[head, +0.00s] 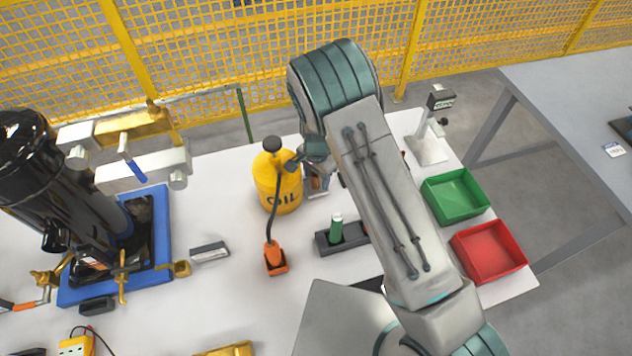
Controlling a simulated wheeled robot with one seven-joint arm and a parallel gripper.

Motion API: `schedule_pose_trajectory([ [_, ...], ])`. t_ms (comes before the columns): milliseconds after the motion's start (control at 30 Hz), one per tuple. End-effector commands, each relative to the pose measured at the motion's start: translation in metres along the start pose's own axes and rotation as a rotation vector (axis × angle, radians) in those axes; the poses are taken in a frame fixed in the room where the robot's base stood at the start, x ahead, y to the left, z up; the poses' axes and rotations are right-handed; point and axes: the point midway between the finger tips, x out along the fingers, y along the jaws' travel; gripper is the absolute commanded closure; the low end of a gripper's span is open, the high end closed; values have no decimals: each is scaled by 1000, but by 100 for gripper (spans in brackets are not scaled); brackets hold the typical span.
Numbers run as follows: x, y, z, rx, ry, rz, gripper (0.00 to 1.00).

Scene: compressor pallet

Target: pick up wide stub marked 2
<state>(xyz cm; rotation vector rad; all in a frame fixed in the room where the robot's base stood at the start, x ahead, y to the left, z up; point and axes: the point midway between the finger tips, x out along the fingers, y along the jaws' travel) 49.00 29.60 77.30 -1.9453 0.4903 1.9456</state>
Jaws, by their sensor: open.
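I cannot make out a marking "2" on any part, so I cannot tell which thing is the wide stub. A short green cylinder (336,228) stands upright in a dark holder (327,245) near the middle of the table. A black compressor (75,190) stands on a blue pallet (160,235) at the left, with brass fittings (181,268) around its base. My arm crosses the centre and right of the head view and hides part of the table. My gripper's fingers cannot be made out behind it.
A yellow oil can (277,185) with a hose to an orange nozzle (275,258) stands left of my arm. A green bin (455,195) and a red bin (489,250) stand at the right. A yellow mesh fence (220,60) runs behind. White tabletop between pallet and can is mostly clear.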

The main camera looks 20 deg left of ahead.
Motion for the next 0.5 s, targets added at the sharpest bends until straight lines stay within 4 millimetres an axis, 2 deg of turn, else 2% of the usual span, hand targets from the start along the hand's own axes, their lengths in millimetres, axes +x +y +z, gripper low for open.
schedule_pose_trajectory([
  [233,2,0,0,0,0,-1,49],
  [267,2,0,0,0,0,-1,52],
  [433,2,0,0,0,0,0,99],
  [500,2,0,0,0,0,-1,100],
])
